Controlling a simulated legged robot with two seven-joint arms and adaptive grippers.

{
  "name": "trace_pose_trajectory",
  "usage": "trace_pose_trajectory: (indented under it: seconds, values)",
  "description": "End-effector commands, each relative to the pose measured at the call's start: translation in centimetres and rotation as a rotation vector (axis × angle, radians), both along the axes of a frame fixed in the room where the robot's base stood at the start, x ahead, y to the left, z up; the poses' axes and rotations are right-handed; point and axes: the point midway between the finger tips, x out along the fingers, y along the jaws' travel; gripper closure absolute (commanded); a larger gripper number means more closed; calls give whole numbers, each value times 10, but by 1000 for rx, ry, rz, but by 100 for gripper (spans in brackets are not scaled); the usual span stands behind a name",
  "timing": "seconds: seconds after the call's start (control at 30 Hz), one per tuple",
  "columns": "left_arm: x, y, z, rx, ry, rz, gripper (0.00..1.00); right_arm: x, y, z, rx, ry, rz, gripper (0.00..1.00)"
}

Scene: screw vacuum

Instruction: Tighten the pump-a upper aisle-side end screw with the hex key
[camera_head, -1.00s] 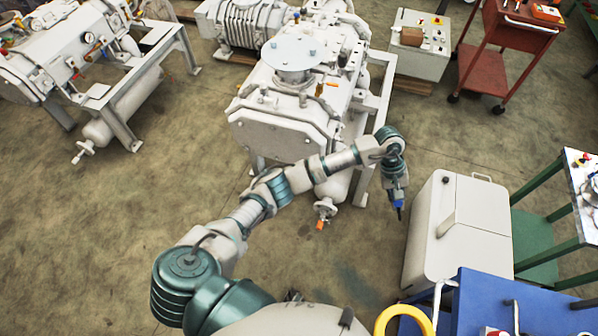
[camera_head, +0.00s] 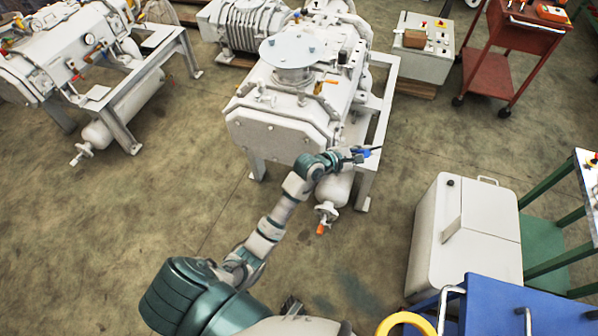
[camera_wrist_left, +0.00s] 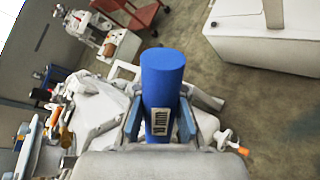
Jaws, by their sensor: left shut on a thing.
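The pump (camera_head: 290,115) is a large white machine on a frame in the upper middle of the head view. Its flat end plate faces me, with small dark screws along its edges; I cannot tell which one is the upper aisle-side screw. My left gripper (camera_head: 366,152) is in front of the pump's right lower side, shut on a blue cylindrical handle (camera_wrist_left: 162,95). The handle fills the middle of the left wrist view, between the two fingers, with a small label at its base. I cannot make out the hex key's shaft. My right gripper is not in view.
A pale cabinet (camera_head: 465,230) stands right of the pump, with a blue cart (camera_head: 500,305) in front of it. An orange-handled valve (camera_head: 325,220) hangs low under the pump. A red trolley (camera_head: 508,50) stands at the back right.

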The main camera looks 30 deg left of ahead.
Motion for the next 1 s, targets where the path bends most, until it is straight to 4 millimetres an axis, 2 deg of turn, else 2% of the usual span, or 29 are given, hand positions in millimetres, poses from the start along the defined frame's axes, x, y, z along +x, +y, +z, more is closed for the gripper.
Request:
trace_pose_trajectory:
  seconds: [0.2,0.57,1.0]
  values:
    - [-1,36,-20,-34,-47,114,100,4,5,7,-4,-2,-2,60]
    - [-8,68,-52,-39,-119,277,100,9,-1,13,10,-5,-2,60]
    - [-41,158,-126,-54,-234,548,100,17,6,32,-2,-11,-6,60]
